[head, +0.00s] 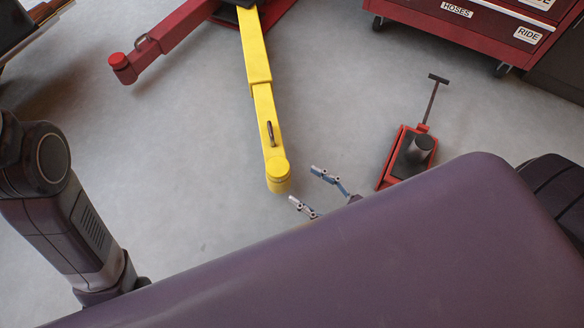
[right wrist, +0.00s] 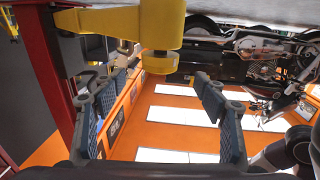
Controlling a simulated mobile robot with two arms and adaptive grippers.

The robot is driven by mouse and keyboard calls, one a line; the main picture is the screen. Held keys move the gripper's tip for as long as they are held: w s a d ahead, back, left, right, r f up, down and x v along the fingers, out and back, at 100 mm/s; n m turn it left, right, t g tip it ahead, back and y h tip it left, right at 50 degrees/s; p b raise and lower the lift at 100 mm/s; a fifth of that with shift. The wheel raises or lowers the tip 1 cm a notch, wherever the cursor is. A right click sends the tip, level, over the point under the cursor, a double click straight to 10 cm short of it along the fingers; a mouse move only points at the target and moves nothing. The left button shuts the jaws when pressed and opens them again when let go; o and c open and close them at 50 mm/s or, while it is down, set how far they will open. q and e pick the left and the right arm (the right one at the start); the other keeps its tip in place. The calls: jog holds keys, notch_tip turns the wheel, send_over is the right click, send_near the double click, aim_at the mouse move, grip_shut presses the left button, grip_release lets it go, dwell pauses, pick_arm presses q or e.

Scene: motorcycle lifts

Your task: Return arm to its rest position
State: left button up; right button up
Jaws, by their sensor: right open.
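The yellow lift arm (head: 258,75) reaches from the top of the head view down to a round yellow pad (head: 278,175) at its end, with a small dark handle on top. In the right wrist view the yellow arm's end (right wrist: 162,22) hangs at the top centre, just beyond the fingers. My right gripper (head: 306,186) is open and empty, just right of and below the pad; it also shows in the right wrist view (right wrist: 160,80). No contact with the arm is visible. My left gripper is out of view.
A red lift arm (head: 175,30) with a round end stands upper left. A red floor jack (head: 405,158) with an upright handle is to the right. A red tool cabinet (head: 480,30) is at top right. Grey floor between them is clear.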

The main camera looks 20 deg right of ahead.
jog(key=shift+v, duration=1)
